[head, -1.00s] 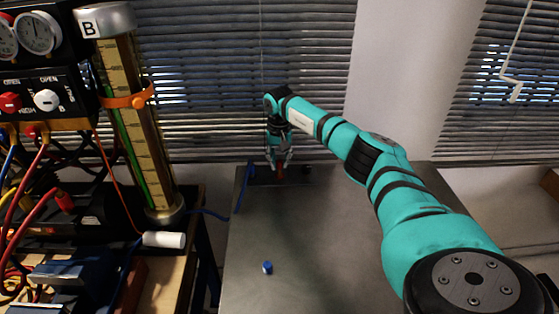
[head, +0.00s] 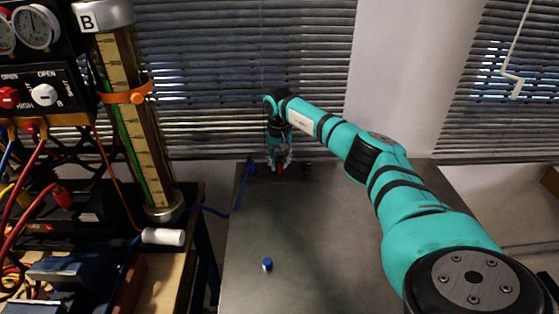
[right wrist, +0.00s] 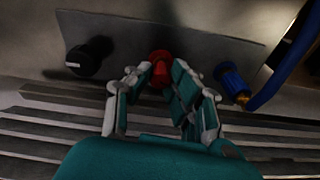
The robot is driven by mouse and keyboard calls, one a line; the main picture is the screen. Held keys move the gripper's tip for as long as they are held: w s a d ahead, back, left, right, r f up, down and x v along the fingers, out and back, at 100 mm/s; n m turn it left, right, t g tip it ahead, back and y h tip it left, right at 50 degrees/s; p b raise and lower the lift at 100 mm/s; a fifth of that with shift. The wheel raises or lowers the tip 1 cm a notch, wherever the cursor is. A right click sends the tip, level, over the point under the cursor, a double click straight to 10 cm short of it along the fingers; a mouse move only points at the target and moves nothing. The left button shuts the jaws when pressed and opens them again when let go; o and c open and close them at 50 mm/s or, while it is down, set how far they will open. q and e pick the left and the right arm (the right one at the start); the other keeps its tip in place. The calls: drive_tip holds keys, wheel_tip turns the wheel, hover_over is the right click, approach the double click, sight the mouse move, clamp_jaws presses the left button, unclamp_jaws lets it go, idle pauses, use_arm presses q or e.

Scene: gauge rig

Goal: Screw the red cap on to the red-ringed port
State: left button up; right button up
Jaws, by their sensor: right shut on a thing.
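My right gripper (head: 279,166) is at the far end of the grey table, pointing down at a dark plate. It is shut on the red cap (head: 280,170). In the right wrist view the red cap (right wrist: 160,66) shows between the fingertips (right wrist: 158,80), at the plate. The red-ringed port cannot be made out; the cap and fingers cover that spot. I cannot tell whether the cap is seated on it. My left gripper is not in view.
A blue connector (right wrist: 231,84) with a blue hose (head: 242,190) and a black knob (right wrist: 88,57) flank the cap closely. A small blue cap (head: 267,265) stands on the grey table (head: 340,240), which is otherwise clear. A gauge rig with a tall column (head: 140,120) stands left.

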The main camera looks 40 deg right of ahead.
drive_tip(key=shift+f+b, duration=0.3)
drive_tip(key=shift+f, duration=0.25)
idle(0.8)
drive_tip(key=m+p, duration=0.1)
drive_tip(key=m, duration=0.1)
drive_tip(key=shift+r+m, duration=0.15)
drive_tip(key=shift+m, duration=0.15)
drive_tip(key=m, duration=0.2)
drive_tip(key=shift+m+g, duration=0.3)
drive_tip(key=shift+m+p, duration=0.45)
drive_tip(key=shift+m, duration=0.75)
drive_tip(key=shift+f+m+g, duration=0.2)
drive_tip(key=shift+m+g, duration=0.1)
drive_tip(key=shift+m, duration=1.1)
